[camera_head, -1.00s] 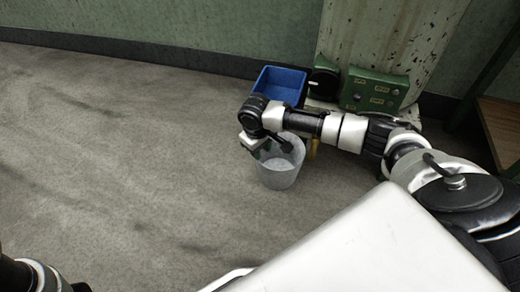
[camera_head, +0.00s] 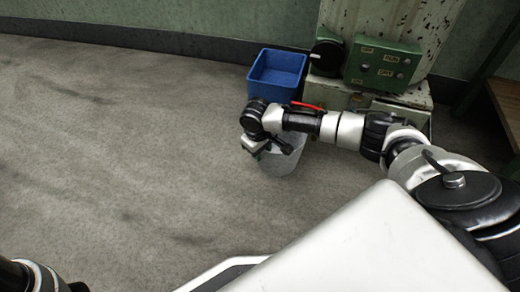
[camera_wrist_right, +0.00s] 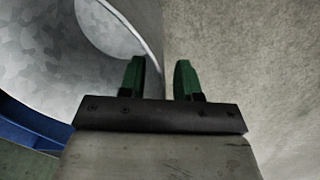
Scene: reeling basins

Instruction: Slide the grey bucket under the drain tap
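The grey bucket (camera_head: 287,163) stands on the floor in the head view, partly hidden by my right gripper and wrist. My right gripper (camera_head: 268,150) is over the bucket's near left side. In the right wrist view the bucket (camera_wrist_right: 110,25) fills the upper left. My right gripper's green fingers (camera_wrist_right: 160,82) are apart, with the rim's edge running down between them; I cannot tell whether they touch the wall. A red lever (camera_head: 308,106) shows just behind my right forearm, possibly the drain tap's handle; the tap's spout is hidden. My left gripper is out of view.
A blue bin (camera_head: 278,89) stands behind the bucket. Open concrete floor (camera_head: 120,160) lies to the left.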

